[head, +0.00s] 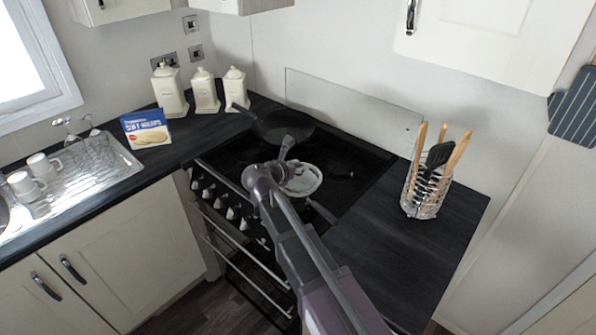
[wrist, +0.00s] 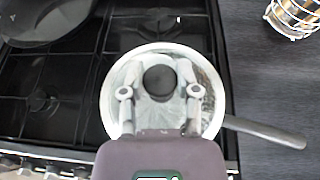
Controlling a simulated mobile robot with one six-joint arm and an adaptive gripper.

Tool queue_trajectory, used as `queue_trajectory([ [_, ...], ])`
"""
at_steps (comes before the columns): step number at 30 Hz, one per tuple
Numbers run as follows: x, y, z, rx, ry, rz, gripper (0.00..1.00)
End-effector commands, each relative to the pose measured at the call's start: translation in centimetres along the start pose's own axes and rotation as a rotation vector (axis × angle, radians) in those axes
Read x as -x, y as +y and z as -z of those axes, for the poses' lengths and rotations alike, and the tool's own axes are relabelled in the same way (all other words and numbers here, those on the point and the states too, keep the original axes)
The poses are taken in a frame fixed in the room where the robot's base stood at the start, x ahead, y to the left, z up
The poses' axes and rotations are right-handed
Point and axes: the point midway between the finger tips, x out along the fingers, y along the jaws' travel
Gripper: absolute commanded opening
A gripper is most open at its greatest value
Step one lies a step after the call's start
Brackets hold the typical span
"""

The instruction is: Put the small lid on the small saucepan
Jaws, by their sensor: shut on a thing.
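The small saucepan (wrist: 108,97) stands on the front right part of the hob, its pale rim showing as a ring and its grey handle (wrist: 268,131) pointing right. In the head view the saucepan (head: 318,184) is partly hidden by my arm. The small lid, with a round black knob (wrist: 160,82), is over the saucepan in the wrist view. My gripper (wrist: 160,78) is shut on the lid's knob, one finger on each side. I cannot tell whether the lid touches the rim or hangs just above it.
A dark frying pan (head: 283,127) sits at the back left of the hob (head: 345,160). Canisters (head: 206,92), a blue box (head: 146,129) and a drainer with mugs (head: 85,165) are to the left. The front right worktop is clear.

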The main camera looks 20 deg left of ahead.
Motion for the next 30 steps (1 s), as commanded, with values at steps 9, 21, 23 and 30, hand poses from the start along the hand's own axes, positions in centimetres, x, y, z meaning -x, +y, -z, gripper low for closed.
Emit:
queue_trajectory([
  [9,-1.1,1.2,-0.3,0.0,0.0,0.001,0.0],
  [21,-1.8,2.0,-0.5,0.0,0.0,0.002,0.0],
  [23,-2.2,2.5,-0.6,0.0,0.0,0.003,0.0],
  [30,-2.9,2.2,1.7,0.0,0.0,0.003,0.0],
])
